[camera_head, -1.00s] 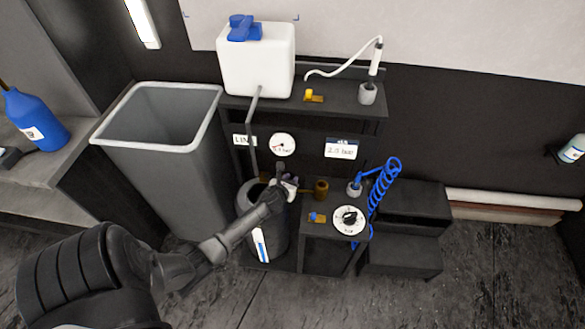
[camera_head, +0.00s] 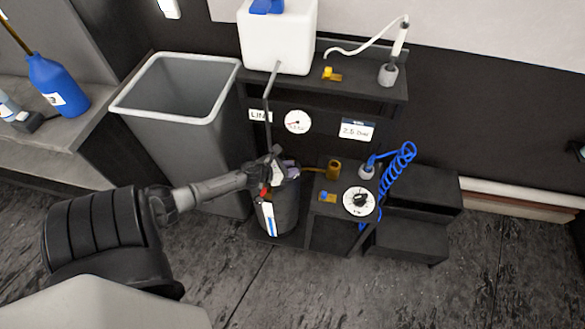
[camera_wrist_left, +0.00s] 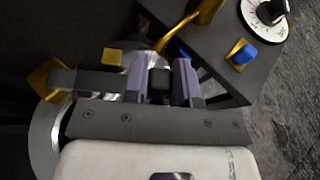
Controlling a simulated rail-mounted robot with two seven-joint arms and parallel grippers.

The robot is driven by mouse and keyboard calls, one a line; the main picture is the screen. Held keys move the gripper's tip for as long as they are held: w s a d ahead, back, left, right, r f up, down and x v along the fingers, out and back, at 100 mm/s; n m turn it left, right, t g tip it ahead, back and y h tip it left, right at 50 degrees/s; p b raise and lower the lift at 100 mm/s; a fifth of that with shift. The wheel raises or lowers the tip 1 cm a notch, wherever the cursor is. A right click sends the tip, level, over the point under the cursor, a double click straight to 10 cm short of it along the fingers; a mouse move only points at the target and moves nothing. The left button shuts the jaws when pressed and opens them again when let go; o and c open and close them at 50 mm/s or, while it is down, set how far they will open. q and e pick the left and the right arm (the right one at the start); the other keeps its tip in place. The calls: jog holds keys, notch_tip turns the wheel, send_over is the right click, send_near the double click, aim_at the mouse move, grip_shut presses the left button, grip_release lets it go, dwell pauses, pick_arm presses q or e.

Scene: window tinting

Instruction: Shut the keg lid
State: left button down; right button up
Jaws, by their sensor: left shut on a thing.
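The keg (camera_head: 278,208) is a dark grey cylinder with a blue and white stripe, standing on the low shelf beside the small black stand. My left gripper (camera_head: 288,168) is over the top of the keg and hides most of its mouth and lid. In the left wrist view, the purple fingers of this gripper (camera_wrist_left: 160,82) are closed on a small dark piece, which looks like part of the keg lid. A shiny metal round edge (camera_wrist_left: 42,140) shows below and to the left of the fingers. How far the lid is tilted is hidden. My right gripper is not in view.
A grey bin (camera_head: 178,90) stands left of the keg. The black stand to its right carries a brass fitting (camera_head: 334,170), a white dial (camera_head: 360,202) and a coiled blue hose (camera_head: 398,165). A white tank (camera_head: 277,42) is above, with a thin pipe coming down behind the gripper.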

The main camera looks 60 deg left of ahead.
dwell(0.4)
pick_arm(q)
jog(key=c, duration=0.9)
grip_release()
jog(key=shift+s, duration=0.1)
jog(key=shift+s+r, duration=0.1)
jog(key=shift+s, duration=0.1)
jog(key=shift+p+v, duration=1.2)
jog(key=shift+v, duration=5.45)
jog(key=shift+a, duration=0.1)
